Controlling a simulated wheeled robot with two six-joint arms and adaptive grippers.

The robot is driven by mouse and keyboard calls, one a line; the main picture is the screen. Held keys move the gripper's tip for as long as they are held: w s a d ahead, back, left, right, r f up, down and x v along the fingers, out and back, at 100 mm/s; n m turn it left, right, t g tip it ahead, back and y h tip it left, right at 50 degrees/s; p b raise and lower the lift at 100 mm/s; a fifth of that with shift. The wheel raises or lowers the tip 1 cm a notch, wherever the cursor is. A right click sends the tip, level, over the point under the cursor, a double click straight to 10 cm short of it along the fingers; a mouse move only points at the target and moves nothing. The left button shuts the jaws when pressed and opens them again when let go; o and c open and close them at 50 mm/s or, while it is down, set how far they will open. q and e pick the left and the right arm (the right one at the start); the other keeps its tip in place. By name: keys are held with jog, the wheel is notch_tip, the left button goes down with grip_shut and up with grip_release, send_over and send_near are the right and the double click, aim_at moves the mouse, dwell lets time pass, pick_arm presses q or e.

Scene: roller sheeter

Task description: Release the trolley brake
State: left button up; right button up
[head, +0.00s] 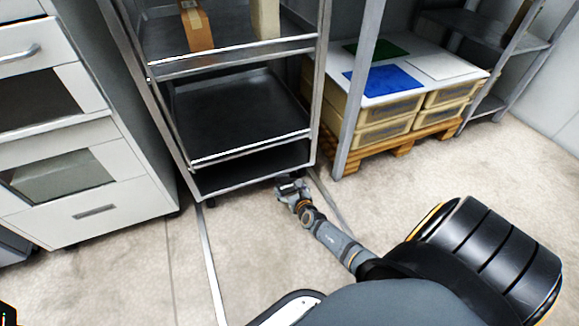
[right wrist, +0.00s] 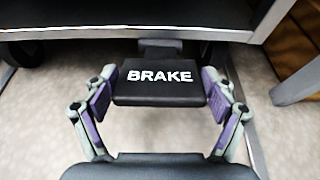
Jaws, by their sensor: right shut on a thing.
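The trolley (head: 245,75) is a grey metal frame with dark shelves, standing at the upper middle of the head view. Its lower edge also shows across the top of the right wrist view (right wrist: 130,22). The brake pedal (right wrist: 160,82) is a black block marked BRAKE in white, under the trolley's lower edge. My right gripper (right wrist: 160,92) has a purple-padded finger at each side of the pedal and is shut on it. In the head view my right gripper (head: 291,188) is low at the trolley's front right corner. My left gripper is not in view.
A white drawer cabinet (head: 95,165) stands left of the trolley. A rack post (head: 355,100) and a wooden pallet (head: 390,150) with beige crates (head: 385,133) are to the right. A cardboard box (head: 196,25) sits on a trolley shelf. The floor in front is clear.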

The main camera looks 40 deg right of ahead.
jog(key=shift+w+d+r, duration=0.1)
jog(key=shift+w+r, duration=0.35)
jog(key=shift+r, duration=0.5)
jog(key=o, duration=1.5)
jog(key=shift+s, duration=0.1)
jog(key=shift+f, duration=0.2)
jog(key=shift+s+r, duration=0.15)
jog(key=shift+s, duration=0.4)
jog(key=v, duration=1.1)
jog(key=shift+a, duration=0.2)
